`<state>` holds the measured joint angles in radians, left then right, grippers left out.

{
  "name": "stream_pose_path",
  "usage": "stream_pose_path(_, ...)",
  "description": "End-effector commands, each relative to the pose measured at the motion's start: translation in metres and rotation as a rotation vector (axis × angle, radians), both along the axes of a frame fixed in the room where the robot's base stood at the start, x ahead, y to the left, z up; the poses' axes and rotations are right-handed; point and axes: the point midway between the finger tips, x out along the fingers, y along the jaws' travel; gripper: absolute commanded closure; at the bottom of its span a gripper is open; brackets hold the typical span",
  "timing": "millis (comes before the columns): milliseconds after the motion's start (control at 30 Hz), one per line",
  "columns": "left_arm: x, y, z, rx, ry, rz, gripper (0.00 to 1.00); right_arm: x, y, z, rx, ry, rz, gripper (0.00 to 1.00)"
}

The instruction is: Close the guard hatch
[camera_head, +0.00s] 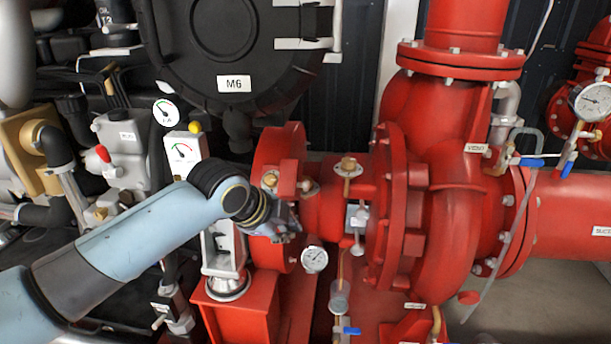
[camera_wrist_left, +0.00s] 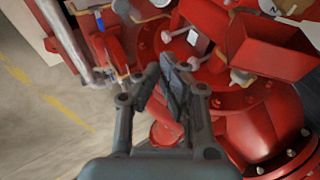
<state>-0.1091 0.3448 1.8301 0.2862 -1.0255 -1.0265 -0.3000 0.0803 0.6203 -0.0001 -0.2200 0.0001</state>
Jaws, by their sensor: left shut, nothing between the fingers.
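The gripper is small and dark here, and my wrist hides part of the housing. In the left wrist view my left gripper (camera_wrist_left: 163,84) has its fingertips together with nothing between them. A tilted red flap-like panel (camera_wrist_left: 270,48) shows to the right of the fingers; I cannot tell whether it is the guard hatch. Contact between fingers and red metal cannot be told. My right gripper is not in view.
A small gauge (camera_head: 314,259) and thin pipework sit just right of the gripper. The large red pump (camera_head: 450,200) fills the right side. A black round cover marked M6 (camera_head: 232,84) is above. Bare floor (camera_wrist_left: 45,110) lies left in the left wrist view.

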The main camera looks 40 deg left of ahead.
Motion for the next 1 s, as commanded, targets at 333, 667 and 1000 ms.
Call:
stream_pose_path(333,0.047,-0.002,0.149,0.072,-0.217,-0.088,1.0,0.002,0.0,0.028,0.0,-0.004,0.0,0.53)
stream_pose_path(667,0.085,-0.003,0.118,0.067,-0.219,-0.084,1.0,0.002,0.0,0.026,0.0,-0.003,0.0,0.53)
stream_pose_path(1000,0.117,0.012,0.085,0.076,-0.217,-0.086,1.0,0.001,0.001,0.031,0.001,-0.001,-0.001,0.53)
